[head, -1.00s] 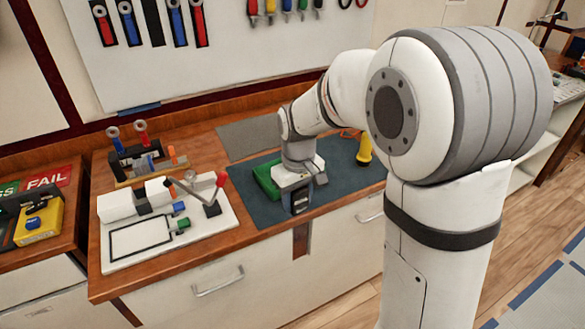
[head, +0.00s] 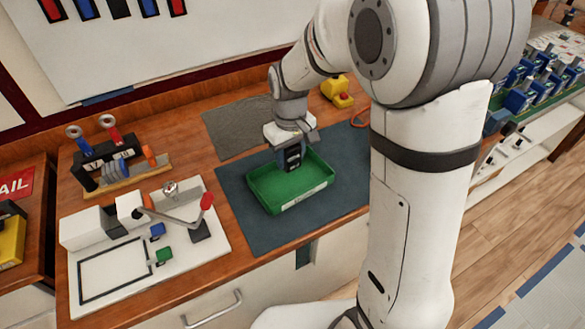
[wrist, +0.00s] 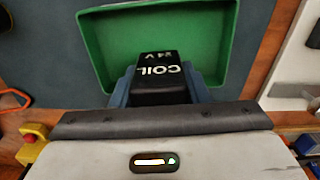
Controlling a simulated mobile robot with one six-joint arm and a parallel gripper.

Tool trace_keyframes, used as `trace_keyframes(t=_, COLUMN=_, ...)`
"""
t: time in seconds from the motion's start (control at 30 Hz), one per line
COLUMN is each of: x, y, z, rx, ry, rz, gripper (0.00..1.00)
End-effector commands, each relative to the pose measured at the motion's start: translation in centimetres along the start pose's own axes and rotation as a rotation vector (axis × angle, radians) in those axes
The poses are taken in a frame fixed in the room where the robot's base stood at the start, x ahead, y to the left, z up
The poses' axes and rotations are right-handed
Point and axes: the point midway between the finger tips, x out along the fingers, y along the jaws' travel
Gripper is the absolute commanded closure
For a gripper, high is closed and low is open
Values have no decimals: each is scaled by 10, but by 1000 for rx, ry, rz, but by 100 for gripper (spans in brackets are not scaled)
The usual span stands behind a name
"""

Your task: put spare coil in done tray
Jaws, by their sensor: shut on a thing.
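The spare coil (wrist: 165,72) is a black block with white "COIL 24V" lettering, seen in the wrist view. My gripper (wrist: 161,90) is shut on it, with a finger on either side. The green tray (head: 290,207) is a shallow open box on the dark blue mat, with a white label on its front side that is too small to read. In the head view my gripper (head: 292,160) points down over the back part of the tray. The tray (wrist: 95,50) lies beyond the coil in the wrist view. I cannot tell whether the coil touches the tray floor.
The blue mat (head: 240,235) has free room around the tray. A white fixture board (head: 75,290) with a red-knobbed lever (head: 206,201) stands to the left. A tool rack (head: 115,160) is behind it. A yellow-and-red device (head: 338,92) sits at the back right.

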Motion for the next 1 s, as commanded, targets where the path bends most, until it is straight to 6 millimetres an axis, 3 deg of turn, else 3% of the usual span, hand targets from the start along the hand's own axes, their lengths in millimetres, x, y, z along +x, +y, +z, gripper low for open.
trace_keyframes(t=0.47, x=60, y=1, z=0, rx=3, ry=-2, rz=0, gripper=87)
trace_keyframes(t=0.87, x=67, y=2, z=0, rx=3, ry=2, rz=1, gripper=87)
trace_keyframes(t=0.9, x=66, y=2, z=0, rx=4, ry=2, rz=0, gripper=57)
trace_keyframes(t=1.0, x=66, y=2, z=0, rx=4, ry=1, rz=0, gripper=48)
